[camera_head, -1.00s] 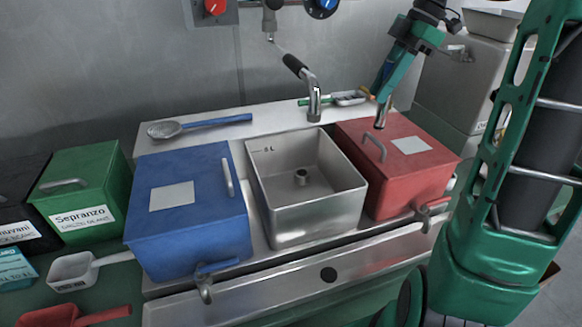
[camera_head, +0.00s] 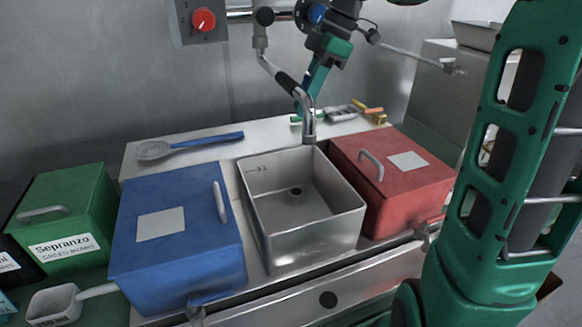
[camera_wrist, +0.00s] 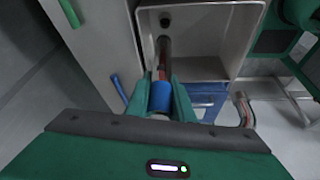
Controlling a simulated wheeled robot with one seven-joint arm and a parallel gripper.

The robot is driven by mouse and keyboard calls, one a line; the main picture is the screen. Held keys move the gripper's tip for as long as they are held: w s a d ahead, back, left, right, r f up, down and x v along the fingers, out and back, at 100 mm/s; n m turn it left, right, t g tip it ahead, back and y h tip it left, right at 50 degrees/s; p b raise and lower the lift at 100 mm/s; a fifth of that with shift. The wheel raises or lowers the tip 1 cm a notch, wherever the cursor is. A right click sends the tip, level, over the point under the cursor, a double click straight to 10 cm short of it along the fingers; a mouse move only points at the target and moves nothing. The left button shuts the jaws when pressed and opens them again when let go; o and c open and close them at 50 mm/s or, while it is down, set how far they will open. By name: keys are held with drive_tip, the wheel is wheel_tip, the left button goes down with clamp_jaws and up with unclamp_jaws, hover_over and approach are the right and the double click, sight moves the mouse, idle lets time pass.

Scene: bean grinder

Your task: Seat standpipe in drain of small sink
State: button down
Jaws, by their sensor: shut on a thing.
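The small sink (camera_head: 335,232) is a square metal basin between a blue box and a red box. My gripper (camera_head: 316,82) is above the back of the sink, by the tap. In the wrist view my gripper (camera_wrist: 162,100) is shut around the blue sleeve of the standpipe (camera_wrist: 160,97). The pipe's dark, shiny metal part reaches ahead toward the basin. The drain shows there as a dark spot (camera_wrist: 165,20), apart from the pipe. In the head view the pipe is largely hidden by the tap.
The tap's bent spout (camera_head: 308,125) hangs over the sink's back edge, close to my gripper. The blue box (camera_head: 180,255) and red box (camera_head: 400,195) flank the sink. A slotted spoon (camera_head: 190,146) and small tools (camera_head: 342,113) lie on the back ledge.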

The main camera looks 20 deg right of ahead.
drive_tip(key=x, duration=0.4)
drive_tip(key=d+x, duration=0.1)
drive_tip(key=x, duration=0.4)
drive_tip(key=d+f+x, duration=0.1)
drive_tip(key=x, duration=0.3)
drive_tip(key=shift+s+f, duration=0.4)
drive_tip(key=shift+f, duration=2.15)
drive_tip(key=c, duration=1.5)
unclamp_jaws()
drive_tip(key=shift+f, duration=0.1)
drive_tip(key=shift+c, duration=0.2)
drive_tip(key=shift+r, duration=0.25)
